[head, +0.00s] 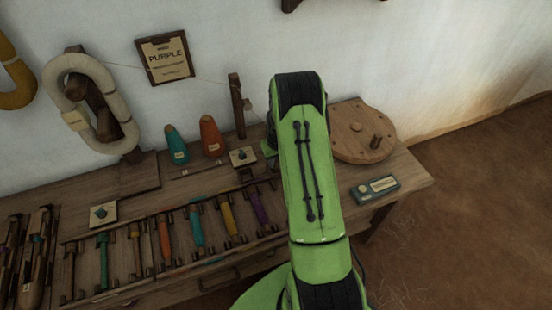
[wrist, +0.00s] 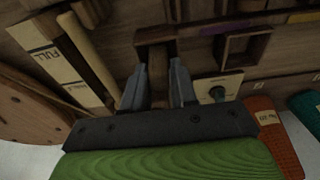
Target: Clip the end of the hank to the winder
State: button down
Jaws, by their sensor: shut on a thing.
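The cream hank (head: 56,92) hangs looped over a dark wooden holder at the left. A thin thread runs from its top past the wall sign to the wooden post (head: 237,104) and on toward my arm. A round wooden disc with an upright peg, perhaps the winder (head: 350,143), lies at the bench's right end; its edge shows in the wrist view (wrist: 22,110). My gripper (wrist: 160,68) is shut on a brown wooden piece (wrist: 162,73) low over the bench. I cannot see whether thread is in it. My arm hides the gripper in the head view.
Teal (head: 176,145) and orange (head: 211,136) cones stand at the back of the bench. A plate with a teal knob (wrist: 217,93) is close beside my fingers. Colored bobbins (head: 196,229) fill the front rack.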

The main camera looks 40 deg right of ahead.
aim_at(276, 160)
dwell(0.3)
jog(key=shift+c, duration=2.4)
grip_release()
notch_tip(276, 160, up, 8)
jog(key=p, duration=0.5)
jog(key=shift+r, duration=0.1)
